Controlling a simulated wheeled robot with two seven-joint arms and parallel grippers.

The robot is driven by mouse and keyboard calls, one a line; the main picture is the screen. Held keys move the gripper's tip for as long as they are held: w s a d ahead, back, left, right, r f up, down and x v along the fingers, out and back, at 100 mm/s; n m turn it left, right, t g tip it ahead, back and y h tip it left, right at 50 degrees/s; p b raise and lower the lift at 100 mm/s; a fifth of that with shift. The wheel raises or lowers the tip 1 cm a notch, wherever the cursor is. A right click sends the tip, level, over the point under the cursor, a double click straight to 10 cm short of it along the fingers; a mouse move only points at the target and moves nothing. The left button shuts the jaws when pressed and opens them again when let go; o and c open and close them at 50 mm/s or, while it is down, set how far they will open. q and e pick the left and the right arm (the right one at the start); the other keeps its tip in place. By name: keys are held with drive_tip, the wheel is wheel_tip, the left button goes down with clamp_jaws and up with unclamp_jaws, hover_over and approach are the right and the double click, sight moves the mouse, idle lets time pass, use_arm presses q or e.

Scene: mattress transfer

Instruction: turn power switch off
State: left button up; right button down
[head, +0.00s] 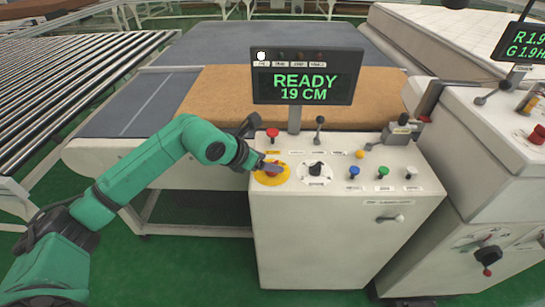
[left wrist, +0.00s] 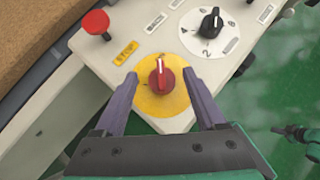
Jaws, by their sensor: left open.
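The power switch (left wrist: 161,77) is a red rotary knob with a light pointer line on a round yellow plate (left wrist: 150,102). It sits at the near left corner of the control panel (head: 335,175). My left gripper (left wrist: 160,92) is open, with one purple finger on each side of the knob and a gap to each. In the head view my left gripper (head: 262,165) is over the yellow plate (head: 268,180) and partly hides the knob. The display (head: 306,80) reads READY, 19 CM, with its leftmost lamp lit white.
A red stop button (left wrist: 95,22) and a black numbered dial (left wrist: 212,22) are close to the switch. Blue (head: 354,172), green (head: 383,172) and white (head: 411,172) buttons and a lever (head: 319,130) are farther right. A brown slab (head: 220,92) lies behind the panel.

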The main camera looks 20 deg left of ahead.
use_arm(q)
drive_tip(key=shift+x, duration=1.2)
drive_tip(key=shift+s, duration=0.1)
clamp_jaws()
